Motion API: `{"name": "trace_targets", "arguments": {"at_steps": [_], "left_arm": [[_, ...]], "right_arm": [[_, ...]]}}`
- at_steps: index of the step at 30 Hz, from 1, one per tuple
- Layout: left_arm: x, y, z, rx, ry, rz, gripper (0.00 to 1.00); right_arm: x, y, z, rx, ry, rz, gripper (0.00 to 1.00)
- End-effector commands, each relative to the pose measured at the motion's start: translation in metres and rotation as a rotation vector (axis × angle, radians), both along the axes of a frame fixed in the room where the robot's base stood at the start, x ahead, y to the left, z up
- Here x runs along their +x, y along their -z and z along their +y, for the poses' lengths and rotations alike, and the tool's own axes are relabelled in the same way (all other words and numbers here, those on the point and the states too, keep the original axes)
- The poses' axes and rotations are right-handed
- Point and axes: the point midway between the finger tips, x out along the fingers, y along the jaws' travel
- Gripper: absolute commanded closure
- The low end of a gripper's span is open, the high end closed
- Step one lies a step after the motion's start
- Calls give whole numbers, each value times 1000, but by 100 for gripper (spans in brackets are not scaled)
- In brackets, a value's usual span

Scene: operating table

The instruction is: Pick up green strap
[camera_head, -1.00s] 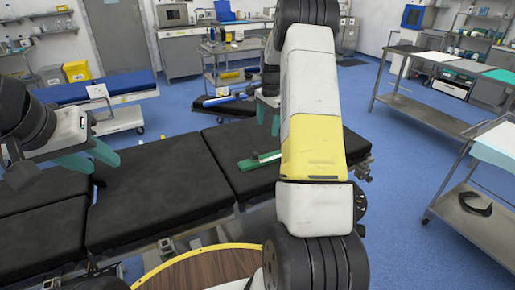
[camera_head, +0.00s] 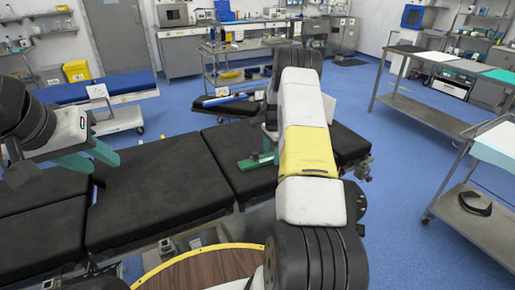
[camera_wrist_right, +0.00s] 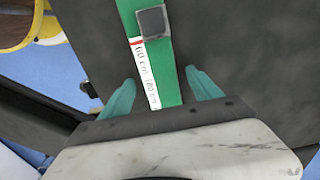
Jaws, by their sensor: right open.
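The green strap (camera_head: 256,162) lies on the black padded operating table (camera_head: 160,190), partly hidden behind my right arm in the head view. In the right wrist view the strap (camera_wrist_right: 160,60) runs lengthwise, with a white printed label and a grey square buckle. My right gripper (camera_wrist_right: 160,93) is open, with one teal finger on each side of the strap. In the head view my right gripper (camera_head: 268,148) is low over the strap, mostly hidden by the arm. Whether its fingers touch the pad is unclear. My left gripper (camera_head: 105,167) is open and empty over the table's left part.
A round wooden surface with a yellow rim (camera_head: 150,272) is at the front. Steel carts (camera_head: 430,100) stand at the right. A trolley (camera_head: 225,68) stands behind the table. Blue floor is clear at right.

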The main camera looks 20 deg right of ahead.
Motion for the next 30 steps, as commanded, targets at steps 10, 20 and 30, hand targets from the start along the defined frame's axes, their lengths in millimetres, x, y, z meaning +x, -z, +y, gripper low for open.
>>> {"name": "trace_targets", "arguments": {"at_steps": [10,20,30], "left_arm": [[0,0,0,0,0,0,64],[0,0,0,0,0,0,64],[0,0,0,0,0,0,64]], "right_arm": [[1,0,0,-1,0,-1,57],[1,0,0,-1,0,-2,100],[1,-14,0,-2,-1,-3,100]]}}
